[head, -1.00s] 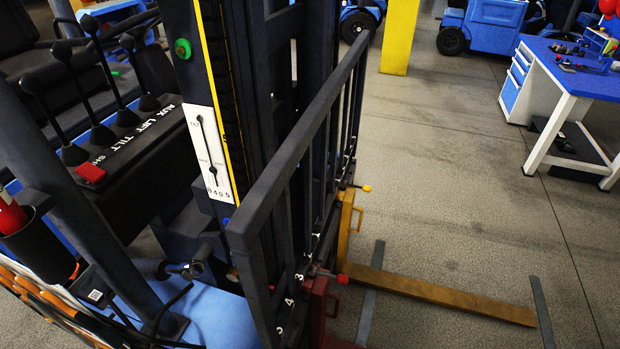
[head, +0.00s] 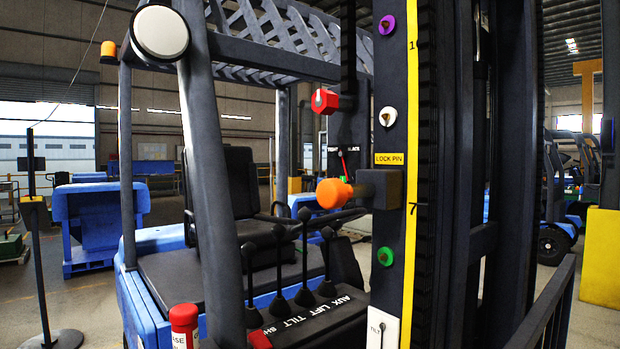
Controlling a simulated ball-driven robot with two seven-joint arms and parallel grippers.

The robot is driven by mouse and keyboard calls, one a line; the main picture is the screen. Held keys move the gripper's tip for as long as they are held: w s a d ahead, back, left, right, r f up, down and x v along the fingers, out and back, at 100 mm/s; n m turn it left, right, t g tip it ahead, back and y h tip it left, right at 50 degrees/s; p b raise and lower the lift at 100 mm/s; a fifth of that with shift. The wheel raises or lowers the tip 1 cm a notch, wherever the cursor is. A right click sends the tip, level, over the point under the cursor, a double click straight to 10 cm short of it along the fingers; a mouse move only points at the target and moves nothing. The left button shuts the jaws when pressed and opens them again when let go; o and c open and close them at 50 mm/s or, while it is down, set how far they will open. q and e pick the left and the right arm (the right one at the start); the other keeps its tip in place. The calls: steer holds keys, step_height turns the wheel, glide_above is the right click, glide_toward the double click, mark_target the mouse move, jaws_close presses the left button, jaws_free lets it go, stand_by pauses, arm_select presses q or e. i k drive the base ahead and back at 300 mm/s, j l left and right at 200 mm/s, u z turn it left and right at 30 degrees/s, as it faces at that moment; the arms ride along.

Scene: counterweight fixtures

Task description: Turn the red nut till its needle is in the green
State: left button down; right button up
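The red nut (head: 324,101) sticks out to the left from a dark block beside the mast, in the upper middle of the head view. Below it is a small dark gauge plate (head: 334,150) with white lettering, partly hidden by the mast. A thin red needle (head: 343,161) shows on it, close to upright. Neither of my grippers is in view.
An orange knob (head: 334,193) on a block juts out under the gauge, by a yellow "LOCK PIN" label (head: 389,158). Purple (head: 387,25), white (head: 388,116) and green (head: 385,256) knobs line the mast. Levers (head: 305,260) and a slanted post (head: 215,170) stand left.

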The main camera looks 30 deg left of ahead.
mark_target(324, 102)
steer(key=u, duration=0.9)
steer(key=l, duration=0.15)
